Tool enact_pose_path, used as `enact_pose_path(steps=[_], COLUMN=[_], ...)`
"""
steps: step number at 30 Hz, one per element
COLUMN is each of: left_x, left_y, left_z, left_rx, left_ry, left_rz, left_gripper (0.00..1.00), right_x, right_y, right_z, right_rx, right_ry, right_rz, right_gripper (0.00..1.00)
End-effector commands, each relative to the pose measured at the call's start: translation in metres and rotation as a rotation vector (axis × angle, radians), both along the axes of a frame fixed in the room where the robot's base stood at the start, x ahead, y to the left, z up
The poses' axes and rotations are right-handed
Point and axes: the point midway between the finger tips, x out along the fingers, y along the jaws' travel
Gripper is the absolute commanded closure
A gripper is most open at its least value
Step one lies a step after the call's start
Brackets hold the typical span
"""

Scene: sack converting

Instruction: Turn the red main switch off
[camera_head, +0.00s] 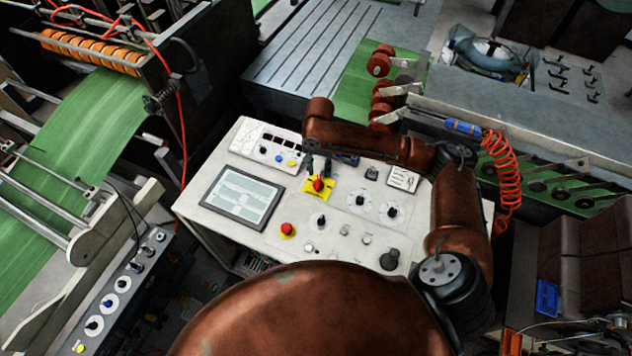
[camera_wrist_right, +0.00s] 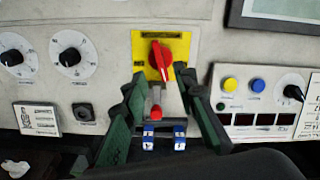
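The red main switch (camera_head: 318,184) is a rotary knob on a yellow plate on the sloped white control panel (camera_head: 262,240). In the right wrist view the red knob (camera_wrist_right: 161,57) stands nearly upright in the picture, slightly tilted, on its yellow plate (camera_wrist_right: 178,42). My right gripper (camera_head: 318,168) is just beside the switch. In the right wrist view its two dark green fingers (camera_wrist_right: 162,88) are apart, with nothing held between them. The fingertips sit near the plate's lower edge in that picture; I cannot tell whether they touch the panel. My left gripper is not in view.

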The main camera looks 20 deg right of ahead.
Motion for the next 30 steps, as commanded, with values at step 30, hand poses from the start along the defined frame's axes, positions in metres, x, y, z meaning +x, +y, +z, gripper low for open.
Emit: enact_pose_path(steps=[30], left_x=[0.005], left_y=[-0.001], left_z=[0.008], left_rx=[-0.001], left_ry=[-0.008], left_rz=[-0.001], left_gripper=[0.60], right_x=[0.001], right_y=[0.000], right_z=[-0.068], right_rx=[0.001], right_ry=[-0.002], right_rz=[0.003], right_gripper=[0.87])
